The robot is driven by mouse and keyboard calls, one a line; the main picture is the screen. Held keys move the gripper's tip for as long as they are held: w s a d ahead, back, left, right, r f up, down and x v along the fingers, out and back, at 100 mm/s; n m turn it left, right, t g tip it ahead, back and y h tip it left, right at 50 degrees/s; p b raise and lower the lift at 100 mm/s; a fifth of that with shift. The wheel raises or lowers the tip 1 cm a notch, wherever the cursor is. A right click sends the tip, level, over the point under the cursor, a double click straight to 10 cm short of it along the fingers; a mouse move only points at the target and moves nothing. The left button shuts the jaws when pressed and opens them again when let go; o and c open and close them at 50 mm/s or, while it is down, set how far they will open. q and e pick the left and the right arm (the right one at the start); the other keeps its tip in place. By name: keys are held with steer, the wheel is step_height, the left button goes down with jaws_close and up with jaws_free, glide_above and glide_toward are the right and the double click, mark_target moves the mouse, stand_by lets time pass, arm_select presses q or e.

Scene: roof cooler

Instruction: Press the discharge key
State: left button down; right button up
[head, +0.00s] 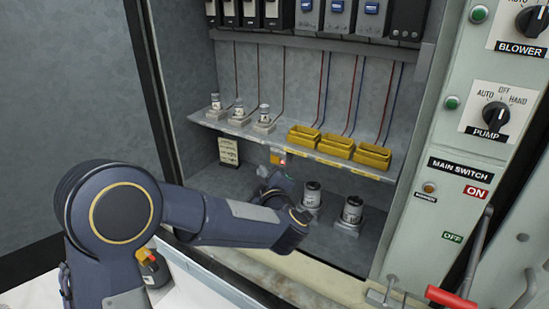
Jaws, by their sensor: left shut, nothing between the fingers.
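My left arm reaches in from the left into the open grey cabinet. My left gripper (277,178) is inside, just under the front edge of the shelf, small and partly covered by its own wrist. It is shut and empty. A small orange and yellow piece (277,157) shows right above its fingertips at the shelf edge. I cannot tell whether this is the discharge key, or whether the fingers touch it. No key label is readable there. My right gripper is not in view.
The shelf (225,128) carries small capped fuses and yellow open boxes (335,146). Two dark cylinders (352,211) stand on the cabinet floor right of my wrist. At right is a panel with a pump knob (495,115) and a red-handled main switch lever (452,298).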

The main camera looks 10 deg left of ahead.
mark_target(275, 159)
arm_select(q)
steer(key=shift+w+d, duration=0.25)
steer(key=shift+w, duration=0.45)
steer(key=shift+w+d, duration=0.25)
steer(key=shift+w, duration=0.45)
stand_by(1.0)
steer(key=shift+w+d, duration=0.15)
steer(key=shift+w, duration=0.25)
steer(key=shift+w+d, duration=0.15)
steer(key=shift+w, duration=0.2)
stand_by(0.5)
steer(key=shift+s, duration=0.2)
steer(key=shift+s+a, duration=0.3)
steer(key=shift+s, duration=0.25)
steer(key=shift+s, duration=0.1)
